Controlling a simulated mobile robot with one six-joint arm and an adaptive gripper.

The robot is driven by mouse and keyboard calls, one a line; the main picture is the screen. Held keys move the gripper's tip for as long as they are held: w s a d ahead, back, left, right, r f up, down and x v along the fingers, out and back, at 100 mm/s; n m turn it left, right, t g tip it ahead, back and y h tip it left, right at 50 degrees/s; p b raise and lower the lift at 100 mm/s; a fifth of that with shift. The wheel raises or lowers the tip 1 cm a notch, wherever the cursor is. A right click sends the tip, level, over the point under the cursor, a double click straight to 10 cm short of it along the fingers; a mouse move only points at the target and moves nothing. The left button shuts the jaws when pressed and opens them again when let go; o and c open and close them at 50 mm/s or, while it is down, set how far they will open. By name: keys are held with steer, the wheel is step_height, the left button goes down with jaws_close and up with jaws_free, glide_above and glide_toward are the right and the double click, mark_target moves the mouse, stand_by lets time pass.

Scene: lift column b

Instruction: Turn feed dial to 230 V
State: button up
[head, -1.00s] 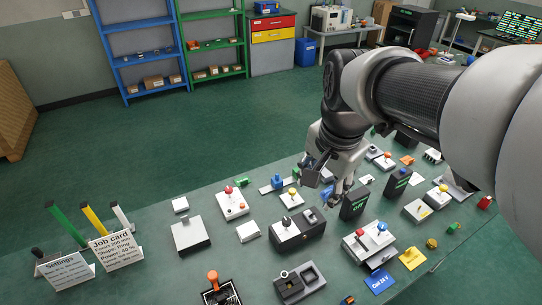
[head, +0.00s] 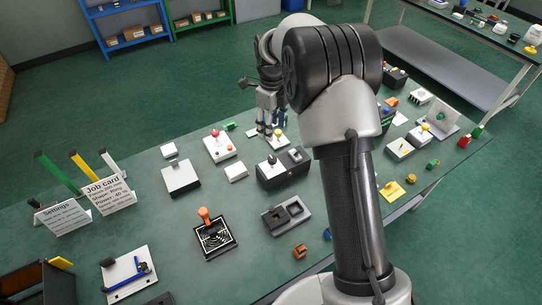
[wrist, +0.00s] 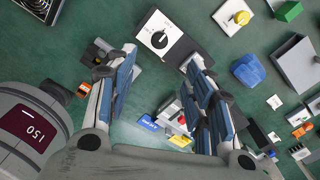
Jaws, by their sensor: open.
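In the wrist view a white plate carries a round black dial (wrist: 160,38) with a light pointer mark. I cannot read any voltage marks or confirm which dial is the feed dial. My gripper (wrist: 162,60) is open and empty; its blue-padded fingers spread on either side, with the dial just beyond the tips. In the head view my gripper (head: 268,131) points down over the middle of the bench, behind a black box with a white panel and dark knob (head: 272,160). My arm hides part of the bench to its right.
A grey rounded body with a display reading 150 (wrist: 24,124) fills the wrist view's lower left.

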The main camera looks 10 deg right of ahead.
mark_target(272, 158)
step_height(272, 158, down, 15)
steer(key=b, duration=0.3)
steer(key=shift+b, duration=0.3)
steer(key=shift+c, duration=0.3)
steer(key=c, duration=1)
